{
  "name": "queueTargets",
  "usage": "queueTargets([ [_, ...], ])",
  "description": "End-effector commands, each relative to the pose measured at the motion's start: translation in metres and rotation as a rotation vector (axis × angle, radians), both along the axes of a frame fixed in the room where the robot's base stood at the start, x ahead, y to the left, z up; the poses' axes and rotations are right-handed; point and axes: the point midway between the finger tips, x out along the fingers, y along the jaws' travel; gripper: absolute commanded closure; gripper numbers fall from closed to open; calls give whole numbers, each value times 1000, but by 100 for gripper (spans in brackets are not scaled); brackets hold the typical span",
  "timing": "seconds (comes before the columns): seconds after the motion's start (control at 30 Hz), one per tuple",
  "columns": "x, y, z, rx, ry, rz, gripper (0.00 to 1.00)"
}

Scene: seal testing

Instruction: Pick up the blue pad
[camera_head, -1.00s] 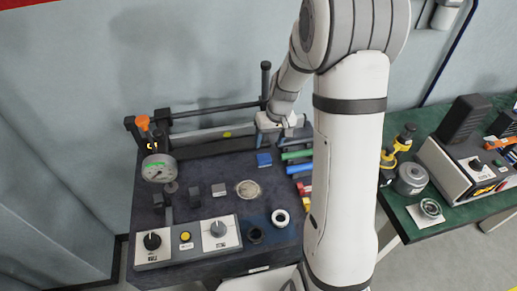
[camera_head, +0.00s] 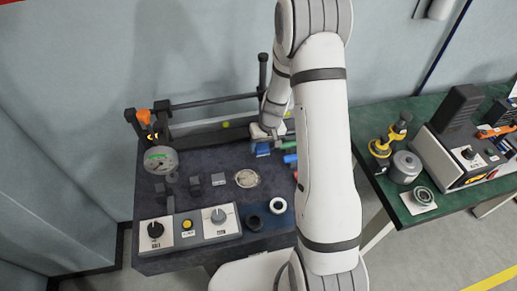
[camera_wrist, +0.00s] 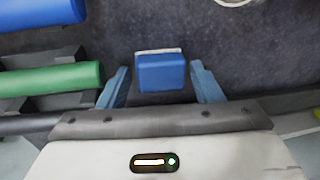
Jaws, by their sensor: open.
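The blue pad (camera_wrist: 161,74) is a small blue block on the dark table. In the wrist view it lies between the two blue-grey fingers of my gripper (camera_wrist: 160,88), with a gap on each side. The fingers are spread and do not touch it. In the head view the blue pad (camera_head: 263,149) shows just below my gripper (camera_head: 265,138), near the back of the table. My arm hides part of the table to its right.
A green bar (camera_wrist: 50,79) and a blue bar (camera_wrist: 40,18) lie to the left in the wrist view. In the head view a round disc (camera_head: 247,178), a white ring (camera_head: 278,205), a control panel (camera_head: 188,229) and a gauge (camera_head: 160,160) stand on the dark table.

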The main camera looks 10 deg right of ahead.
Motion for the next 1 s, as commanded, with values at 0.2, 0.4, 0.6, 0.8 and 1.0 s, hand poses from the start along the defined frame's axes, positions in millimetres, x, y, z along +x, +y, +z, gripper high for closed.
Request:
queueTargets([
  [0.2, 0, 0, 0, 0, 0, 0, 46],
  [0.4, 0, -1, 0, 0, 0, -1, 62],
  [0.6, 0, -1, 0, 0, 0, -1, 76],
  [0.8, 0, -1, 1, 0, 0, -2, 76],
  [1.0, 1, -1, 20, 0, -5, -2, 80],
])
